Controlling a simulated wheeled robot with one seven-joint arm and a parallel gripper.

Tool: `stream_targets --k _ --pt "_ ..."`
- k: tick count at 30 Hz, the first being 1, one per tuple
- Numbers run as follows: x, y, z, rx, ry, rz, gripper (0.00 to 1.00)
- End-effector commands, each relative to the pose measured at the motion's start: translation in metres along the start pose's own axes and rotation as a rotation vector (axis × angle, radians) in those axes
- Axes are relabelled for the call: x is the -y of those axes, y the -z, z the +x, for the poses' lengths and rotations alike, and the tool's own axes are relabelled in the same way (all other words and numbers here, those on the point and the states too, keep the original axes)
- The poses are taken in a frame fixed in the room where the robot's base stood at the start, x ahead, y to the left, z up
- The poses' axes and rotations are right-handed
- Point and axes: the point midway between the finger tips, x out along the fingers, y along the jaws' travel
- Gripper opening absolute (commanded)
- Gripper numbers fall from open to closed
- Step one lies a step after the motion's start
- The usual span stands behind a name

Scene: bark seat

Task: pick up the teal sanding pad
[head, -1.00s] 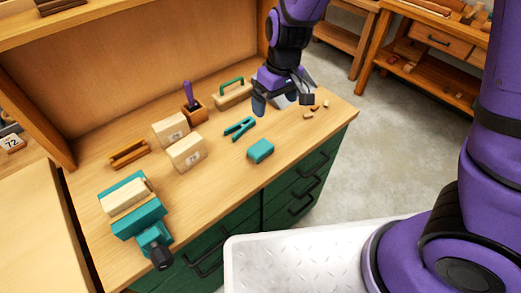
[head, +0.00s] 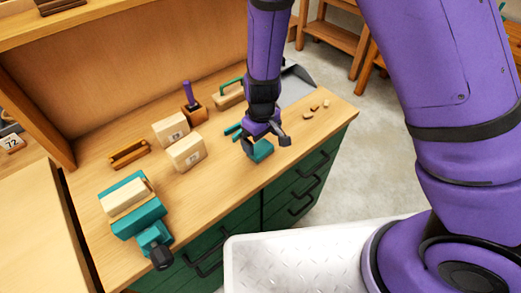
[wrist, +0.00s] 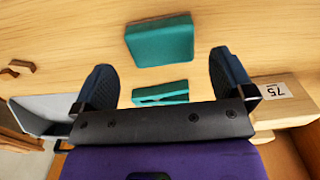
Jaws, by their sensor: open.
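The teal sanding pad (head: 262,153) lies on the bench top near its front edge, partly hidden by my gripper in the head view. In the wrist view the pad (wrist: 160,41) lies whole and uncovered, beyond the fingertips and roughly centred between them. My gripper (head: 266,141) is just above the pad in the head view. In the wrist view my gripper (wrist: 164,78) has its fingers wide apart with nothing held between them. I cannot tell the exact height gap.
A teal clamp (wrist: 160,93) lies behind the pad, mostly hidden in the head view. Pale blocks (head: 187,153) stand to the left, near a teal vise (head: 150,219). Wood scraps (head: 314,107) and a grey dustpan (head: 298,84) lie to the right. Bench front between vise and pad is clear.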

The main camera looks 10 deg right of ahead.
Motion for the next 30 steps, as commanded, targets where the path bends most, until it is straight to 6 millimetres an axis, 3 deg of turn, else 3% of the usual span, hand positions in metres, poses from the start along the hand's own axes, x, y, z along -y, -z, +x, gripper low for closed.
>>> stream_targets --k 10,20,26,30 --pt "0.001 0.002 0.043 0.003 0.0 0.001 1.0" --pt "0.001 0.002 0.049 0.001 0.0 0.001 1.0" --pt "0.001 0.002 0.049 0.001 0.0 0.001 0.59" --pt "0.001 0.002 0.049 0.001 0.0 0.0 0.51"
